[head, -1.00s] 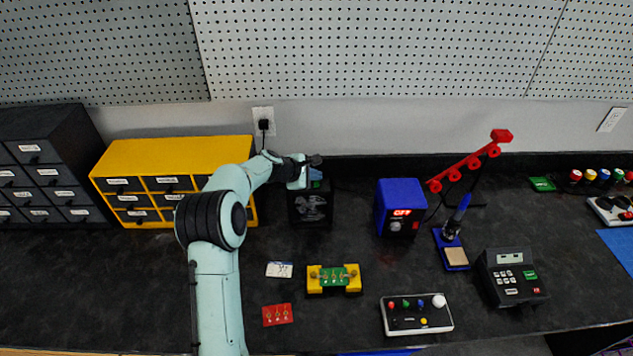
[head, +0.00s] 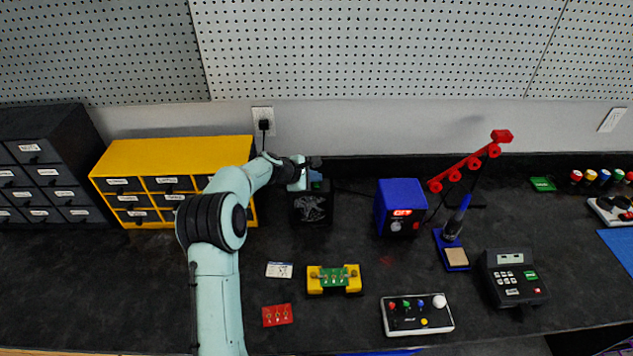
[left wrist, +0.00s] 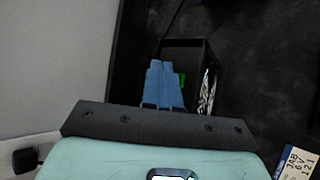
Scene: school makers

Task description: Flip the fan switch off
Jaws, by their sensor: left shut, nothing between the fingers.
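The fan (head: 312,208) is a small black box with a patterned front, standing at the back of the bench. My left gripper (head: 316,175) reaches in from the left and is over the fan's top. In the left wrist view the blue fingers of my left gripper (left wrist: 160,75) are together, with nothing held, over the open-looking black fan housing (left wrist: 202,48). A small green part, seemingly the fan switch (left wrist: 182,79), shows just right of the fingertips and is partly hidden by them. I cannot tell its position or whether the fingers touch it. My right gripper is not in view.
A yellow drawer cabinet (head: 180,152) stands left of the fan, beneath my left arm. A blue power supply (head: 402,205) stands to the right. A wall outlet with a plug (head: 263,122) is behind. A circuit board in a yellow holder (head: 334,279) sits in front.

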